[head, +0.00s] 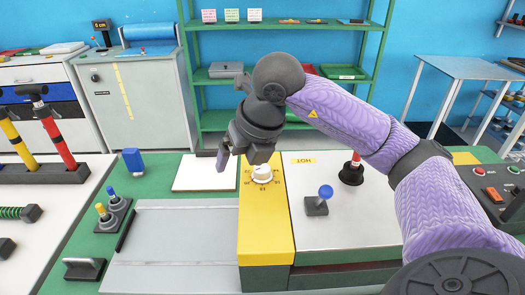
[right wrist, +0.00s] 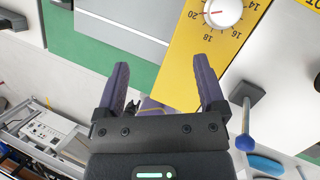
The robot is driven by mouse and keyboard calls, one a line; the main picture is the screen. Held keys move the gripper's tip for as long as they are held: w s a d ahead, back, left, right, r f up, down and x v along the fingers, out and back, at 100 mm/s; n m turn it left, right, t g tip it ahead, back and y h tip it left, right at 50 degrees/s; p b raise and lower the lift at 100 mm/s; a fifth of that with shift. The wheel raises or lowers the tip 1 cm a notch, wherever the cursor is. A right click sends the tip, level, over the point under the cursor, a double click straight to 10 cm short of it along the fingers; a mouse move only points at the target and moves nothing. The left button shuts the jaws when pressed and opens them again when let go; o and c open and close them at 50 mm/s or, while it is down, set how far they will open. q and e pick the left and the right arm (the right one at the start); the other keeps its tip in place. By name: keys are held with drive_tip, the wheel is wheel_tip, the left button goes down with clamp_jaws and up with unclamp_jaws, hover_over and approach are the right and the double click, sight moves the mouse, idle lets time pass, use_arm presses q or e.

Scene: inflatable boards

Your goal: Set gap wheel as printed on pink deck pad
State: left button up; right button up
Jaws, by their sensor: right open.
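The gap wheel (head: 262,173) is a white round knob on the yellow panel (head: 266,220), with a ring of numbers around it. In the right wrist view the wheel (right wrist: 222,11) is cut by the top edge. A red mark on it points left, near the 20; 18, 16 and 14 also show. My right gripper (head: 238,160) is over the panel's far end, beside the wheel. In the right wrist view my right gripper (right wrist: 162,72) is open and empty, its fingers apart from the wheel. No pink deck pad can be made out. My left gripper is out of view.
A blue-knobbed lever (head: 322,198) and a red-topped plunger (head: 352,170) stand right of the panel. A white board (head: 206,173) lies left of it. Grey plates (head: 175,240) and small toggle switches (head: 107,217) are further left. A green shelf (head: 285,120) stands behind.

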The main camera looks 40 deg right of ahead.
sight(262, 168)
drive_tip(key=d+r+m+h, duration=0.2)
drive_tip(key=d+h, duration=0.1)
drive_tip(key=d, duration=0.2)
drive_tip(key=x, duration=0.3)
drive_tip(key=b+x, duration=0.1)
drive_tip(key=x, duration=0.2)
drive_tip(key=s+b+x, duration=0.1)
drive_tip(key=x, duration=0.2)
drive_tip(key=shift+d+f, duration=0.2)
drive_tip(key=shift+f, duration=0.25)
clamp_jaws()
drive_tip(key=shift+n, duration=0.3)
drive_tip(key=n+y+b, duration=0.1)
drive_tip(key=n, duration=0.1)
drive_tip(key=shift+d+n, duration=0.1)
drive_tip(key=shift+n, duration=0.2)
drive_tip(key=n+y, duration=0.1)
drive_tip(key=n, duration=0.1)
drive_tip(key=shift+n, duration=0.4)
drive_tip(key=n+y+p, duration=0.1)
drive_tip(key=n, duration=0.2)
drive_tip(key=shift+d+r+y, duration=0.1)
drive_tip(key=shift+y, duration=0.2)
drive_tip(key=shift+n+y+p, duration=0.35)
drive_tip(key=shift+n+y, duration=0.05)
drive_tip(key=shift+n, duration=0.9)
drive_tip(key=shift+n+g, duration=0.3)
drive_tip(key=shift+g, duration=0.1)
